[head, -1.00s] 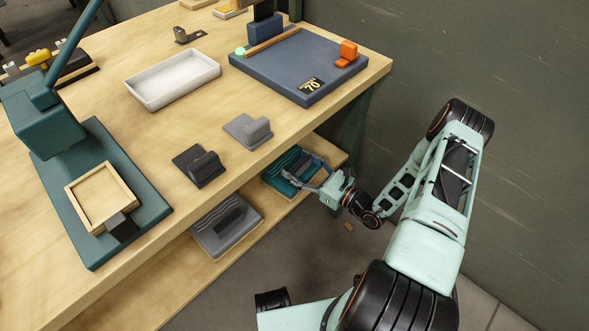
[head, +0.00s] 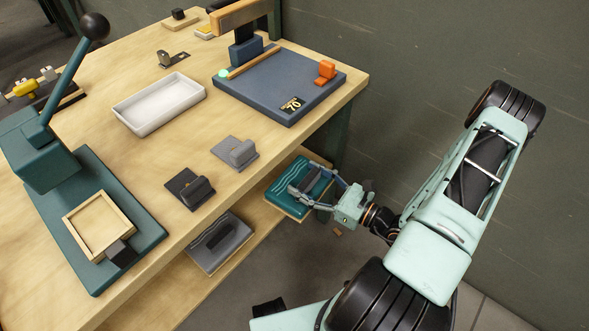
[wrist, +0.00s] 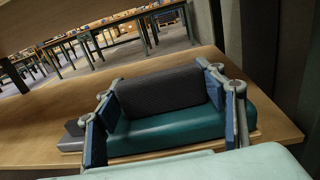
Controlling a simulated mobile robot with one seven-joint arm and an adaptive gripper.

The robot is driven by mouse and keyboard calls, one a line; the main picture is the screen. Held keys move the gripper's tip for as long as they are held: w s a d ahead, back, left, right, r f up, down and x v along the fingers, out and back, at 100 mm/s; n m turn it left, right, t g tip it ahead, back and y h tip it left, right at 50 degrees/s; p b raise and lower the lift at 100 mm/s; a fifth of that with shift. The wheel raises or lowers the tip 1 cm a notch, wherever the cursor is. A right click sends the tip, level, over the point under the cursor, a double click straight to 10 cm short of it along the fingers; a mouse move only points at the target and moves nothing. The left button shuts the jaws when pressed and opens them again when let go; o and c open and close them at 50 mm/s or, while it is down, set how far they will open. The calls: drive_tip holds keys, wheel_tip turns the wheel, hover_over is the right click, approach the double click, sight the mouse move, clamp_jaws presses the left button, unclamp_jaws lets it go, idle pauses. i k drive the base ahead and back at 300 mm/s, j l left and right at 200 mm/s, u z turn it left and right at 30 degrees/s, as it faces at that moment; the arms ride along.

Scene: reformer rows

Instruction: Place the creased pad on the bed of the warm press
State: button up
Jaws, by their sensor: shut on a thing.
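The creased pad (head: 281,189) is a teal pad with wavy lines and a dark raised handle, at the lower shelf's right end. It also shows in the wrist view (wrist: 170,133). My gripper (head: 308,186) is shut on its handle, a finger at each side. I cannot tell whether the pad is clear of the shelf. The warm press (head: 243,53) stands at the table's far right, with a flat blue-grey bed (head: 262,88), a "70" plate and a glowing green spot. The bed's middle is bare.
An orange piece (head: 326,72) and a wooden strip (head: 252,62) are on the bed's edges. Two grey pads (head: 235,152) (head: 190,188) lie near the table front. Another pad (head: 218,243) is on the shelf (head: 200,285). A white tray (head: 160,103) and teal lever press (head: 40,150) stand left.

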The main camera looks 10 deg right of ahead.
sight(276, 72)
drive_tip(key=k+l, duration=0.75)
drive_tip(key=l, duration=0.25)
